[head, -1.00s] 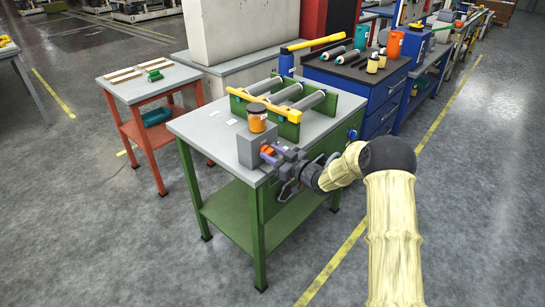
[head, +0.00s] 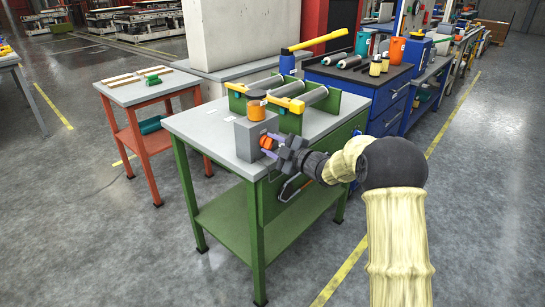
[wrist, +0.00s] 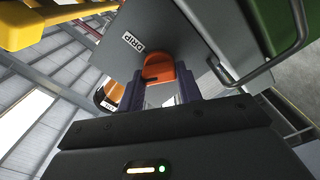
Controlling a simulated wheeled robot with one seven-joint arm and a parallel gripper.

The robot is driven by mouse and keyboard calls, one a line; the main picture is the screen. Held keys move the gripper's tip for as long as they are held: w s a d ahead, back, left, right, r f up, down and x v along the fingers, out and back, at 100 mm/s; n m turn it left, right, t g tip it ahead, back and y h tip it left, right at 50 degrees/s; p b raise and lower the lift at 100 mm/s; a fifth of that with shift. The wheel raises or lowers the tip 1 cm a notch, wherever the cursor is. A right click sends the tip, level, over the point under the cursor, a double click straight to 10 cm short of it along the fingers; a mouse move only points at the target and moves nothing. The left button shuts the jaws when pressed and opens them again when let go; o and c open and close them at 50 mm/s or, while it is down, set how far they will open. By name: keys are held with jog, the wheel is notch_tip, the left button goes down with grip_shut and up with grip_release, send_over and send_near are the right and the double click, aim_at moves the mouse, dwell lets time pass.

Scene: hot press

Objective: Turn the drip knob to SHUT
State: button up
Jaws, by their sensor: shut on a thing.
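The drip knob is orange and sits on the face of a grey box (head: 248,136) at the front corner of the green-legged table. In the wrist view the knob (wrist: 158,68) lies between the two purple fingers of my gripper (wrist: 164,88), below a label reading DRIP (wrist: 133,42). My gripper (head: 273,146) is shut on the knob, and the head view also shows the orange knob (head: 266,142) at the fingertips. The SHUT mark and the knob's pointer cannot be made out.
An orange jar (head: 256,108) stands on top of the grey box. Green-framed rollers with a yellow bar (head: 291,105) lie behind it. A bent metal handle (wrist: 265,72) is close to my gripper. A blue cabinet (head: 388,106) stands behind to the right.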

jog(key=n+b, duration=0.4)
jog(key=b, duration=0.1)
jog(key=shift+f, duration=0.4)
jog(key=shift+r+n+b, duration=0.15)
jog(key=shift+n+b, duration=1.15)
jog(key=o, duration=1)
jog(key=shift+s+r, duration=0.1)
jog(key=shift+s, duration=0.05)
